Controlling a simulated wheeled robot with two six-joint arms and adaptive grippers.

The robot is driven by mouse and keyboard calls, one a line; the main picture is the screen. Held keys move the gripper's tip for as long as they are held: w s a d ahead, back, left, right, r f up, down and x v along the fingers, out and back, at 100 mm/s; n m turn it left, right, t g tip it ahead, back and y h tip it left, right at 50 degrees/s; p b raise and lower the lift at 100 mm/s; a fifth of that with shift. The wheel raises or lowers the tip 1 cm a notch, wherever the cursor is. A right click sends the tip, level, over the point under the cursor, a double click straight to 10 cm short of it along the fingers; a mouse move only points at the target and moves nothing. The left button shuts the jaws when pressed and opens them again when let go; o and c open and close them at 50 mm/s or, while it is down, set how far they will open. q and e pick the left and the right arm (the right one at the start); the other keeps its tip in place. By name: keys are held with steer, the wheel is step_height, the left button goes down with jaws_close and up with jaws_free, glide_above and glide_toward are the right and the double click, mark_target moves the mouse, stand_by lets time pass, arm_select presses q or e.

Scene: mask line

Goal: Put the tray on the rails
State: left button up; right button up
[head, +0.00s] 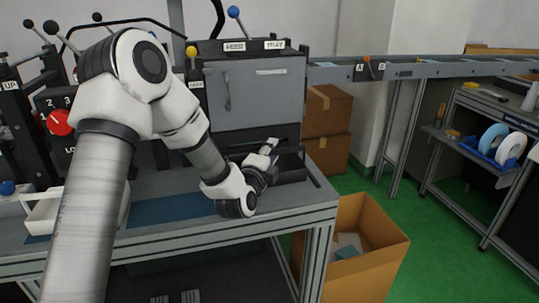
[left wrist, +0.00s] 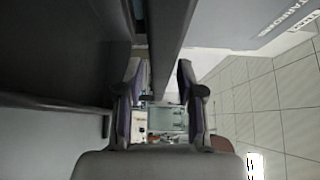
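A dark, low tray-like box (head: 291,173) sits at the right end of the bench, in front of the grey-doored machine (head: 255,95). My left gripper (head: 270,147) is at the left side of this box, reaching in from the left. In the left wrist view, the two fingers of the left gripper (left wrist: 158,95) stand apart, with a grey wall or bar (left wrist: 164,45) running between them. A gap shows on the bar's left side. Which strips are the rails I cannot tell. My right gripper is not in view.
A white tray (head: 42,222) lies at the left, partly behind my arm. An open cardboard box (head: 385,262) stands on the green floor beside the bench (head: 305,207). A conveyor (head: 435,69) runs along the back right. A side table holds tape rolls (head: 510,148).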

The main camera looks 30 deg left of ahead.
arm_select(q)
steer(key=v, duration=0.8)
steer(key=shift+s, duration=0.25)
steer(key=s+p, duration=0.1)
steer(key=p, duration=0.5)
steer(key=s+r+p, duration=0.1)
steer(key=p, duration=0.2)
steer(key=shift+s+d, duration=0.3)
steer(key=shift+d, duration=0.1)
steer(key=shift+s+f+p, duration=0.25)
steer(key=shift+s+p, duration=0.1)
steer(key=shift+p, duration=0.25)
steer(key=shift+f, duration=0.15)
